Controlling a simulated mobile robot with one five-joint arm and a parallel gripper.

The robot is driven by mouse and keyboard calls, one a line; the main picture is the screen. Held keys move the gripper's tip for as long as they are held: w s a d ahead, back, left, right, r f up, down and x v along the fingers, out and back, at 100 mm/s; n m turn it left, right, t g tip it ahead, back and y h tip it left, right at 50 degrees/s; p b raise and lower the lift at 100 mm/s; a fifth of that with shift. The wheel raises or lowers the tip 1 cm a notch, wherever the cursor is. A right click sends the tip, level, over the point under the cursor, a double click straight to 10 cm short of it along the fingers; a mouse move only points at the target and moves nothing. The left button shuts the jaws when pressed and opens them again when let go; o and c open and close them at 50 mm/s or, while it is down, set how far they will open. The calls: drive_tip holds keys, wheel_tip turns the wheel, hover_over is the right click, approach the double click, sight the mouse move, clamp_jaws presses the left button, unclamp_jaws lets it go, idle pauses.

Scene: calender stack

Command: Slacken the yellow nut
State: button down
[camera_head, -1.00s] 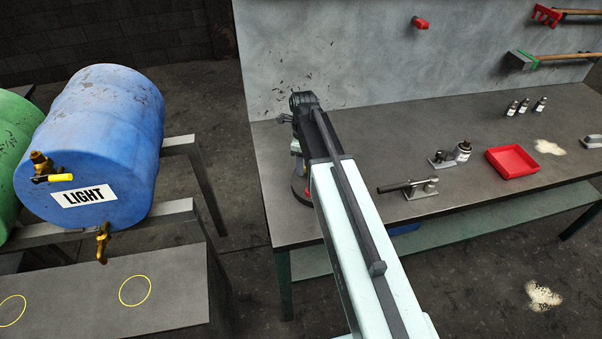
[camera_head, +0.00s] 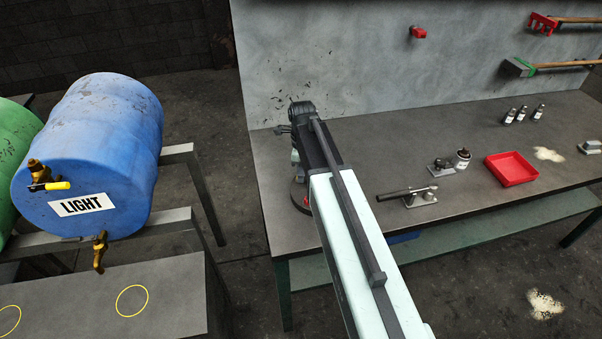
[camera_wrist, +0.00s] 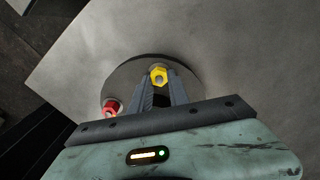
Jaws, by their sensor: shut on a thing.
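The yellow nut (camera_wrist: 158,73) sits near the rim of a dark round plate (camera_wrist: 138,70) in the wrist view, on a stud with a grey end. My gripper (camera_wrist: 161,83) is at the nut, with its fingers shut on it from both sides. A red nut (camera_wrist: 111,106) stands on the same plate, to the left of my fingers. In the head view the round base (camera_head: 299,197) shows at the left end of the bench, mostly hidden behind my arm; the yellow nut cannot be made out there.
The grey bench (camera_head: 350,220) carries a lever tool (camera_head: 408,195), a small can (camera_head: 462,158), a red tray (camera_head: 511,168) and several small bottles. A blue barrel (camera_head: 110,130) labelled LIGHT lies on a rack at left. A backboard (camera_head: 340,50) rises behind my arm.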

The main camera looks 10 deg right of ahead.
drive_tip(key=n, duration=0.5)
drive_tip(key=shift+w, duration=0.1)
drive_tip(key=n, duration=0.4)
drive_tip(key=shift+w+n, duration=0.1)
drive_tip(key=shift+n, duration=0.3)
drive_tip(key=n, duration=0.4)
drive_tip(key=shift+n, duration=0.3)
drive_tip(key=n, duration=0.5)
drive_tip(key=shift+w+a, duration=0.1)
drive_tip(key=shift+a, duration=0.05)
drive_tip(key=n, duration=0.5)
drive_tip(key=shift+a+n, duration=0.1)
drive_tip(key=shift+n, duration=0.3)
drive_tip(key=n, duration=0.4)
drive_tip(key=shift+a+n, duration=0.1)
drive_tip(key=shift+n, duration=0.2)
drive_tip(key=n, duration=0.4)
drive_tip(key=shift+s+a+n, duration=0.1)
drive_tip(key=shift+s+n, duration=0.05)
drive_tip(key=shift+n, duration=1.1)
drive_tip(key=shift+s+n, duration=0.1)
drive_tip(key=shift+n, duration=1.15)
